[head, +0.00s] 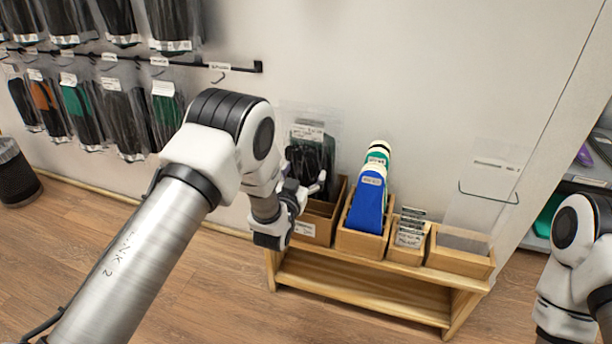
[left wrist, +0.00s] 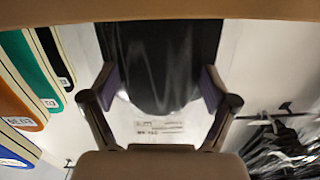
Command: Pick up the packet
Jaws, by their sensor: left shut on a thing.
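The packet (head: 312,140) is a clear sleeve with dark insoles inside and a white label. It stands roughly upright above the leftmost wooden bin (head: 318,229) on the low stand, against the wall. My left gripper (head: 314,188) reaches it from the left and is shut on it. In the left wrist view the dark insole of the packet (left wrist: 160,60) lies between the two fingers (left wrist: 158,88), with its printed label below. I cannot tell whether the packet's lower end, partly hidden by the gripper, still touches the bin. My right gripper is out of view.
The wooden stand (head: 365,300) also holds a bin of blue, green and white insoles (head: 370,200), a bin of small cards (head: 411,228) and a bin at right (head: 462,255). Packets hang on a wall rail (head: 135,62) at left. A black basket (head: 16,175) stands far left.

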